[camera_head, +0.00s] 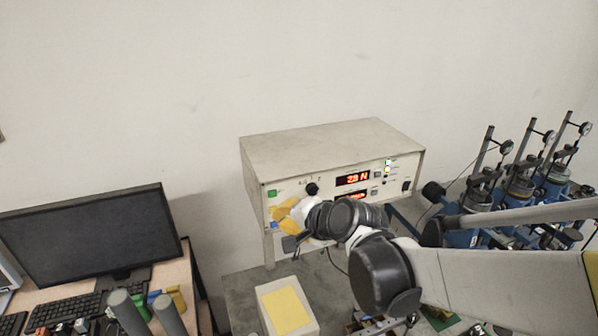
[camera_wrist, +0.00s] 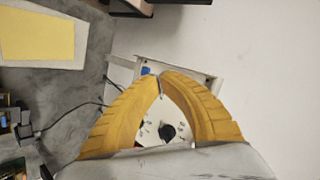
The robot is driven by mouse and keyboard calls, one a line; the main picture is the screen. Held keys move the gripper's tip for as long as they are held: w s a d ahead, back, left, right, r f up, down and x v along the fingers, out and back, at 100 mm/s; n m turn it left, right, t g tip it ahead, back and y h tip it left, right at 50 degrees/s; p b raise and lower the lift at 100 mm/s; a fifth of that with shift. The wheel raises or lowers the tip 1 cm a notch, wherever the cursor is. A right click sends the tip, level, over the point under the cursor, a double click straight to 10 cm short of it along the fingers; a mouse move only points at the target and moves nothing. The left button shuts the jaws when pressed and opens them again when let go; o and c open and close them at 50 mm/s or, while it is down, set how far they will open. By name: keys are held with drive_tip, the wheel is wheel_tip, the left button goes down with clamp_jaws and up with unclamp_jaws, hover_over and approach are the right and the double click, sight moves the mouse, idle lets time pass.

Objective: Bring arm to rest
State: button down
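My gripper (camera_head: 274,216) is at the end of my arm, which reaches in from the right of the head view. Its yellow fingers are in front of the lower left of the front panel of a pale control box (camera_head: 320,154). In the wrist view my gripper (camera_wrist: 160,76) has its fingertips together, with a gap between the curved fingers further back. Nothing shows clearly held. Part of the box's panel with a black knob (camera_wrist: 168,131) shows through that gap. I cannot tell whether the fingers touch the panel.
Blue lever frames (camera_head: 464,238) with dial gauges stand at the right, behind my arm. A white block with a yellow top (camera_head: 286,309) sits on the grey bench (camera_head: 240,291) below my gripper. A monitor (camera_head: 90,236) and keyboard (camera_head: 68,310) are at the left.

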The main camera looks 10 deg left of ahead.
drive_tip(key=s+d+f+n+h+b, duration=0.1)
drive_tip(key=s+d+f+h+b, duration=0.1)
drive_tip(key=s+d+f+b, duration=0.4)
drive_tip(key=s+d+f+n+h+b, duration=0.2)
drive_tip(key=s+d+f+b, duration=0.4)
drive_tip(key=d+f+b, duration=0.9)
drive_tip(key=s+d+f+n+h+b, duration=0.2)
drive_tip(key=s+d+f+h+b, duration=0.2)
drive_tip(key=d+f+b, duration=0.7)
drive_tip(key=shift+s+d+f+b, duration=0.35)
drive_tip(key=shift+s+d, duration=0.35)
drive_tip(key=shift+s, duration=0.4)
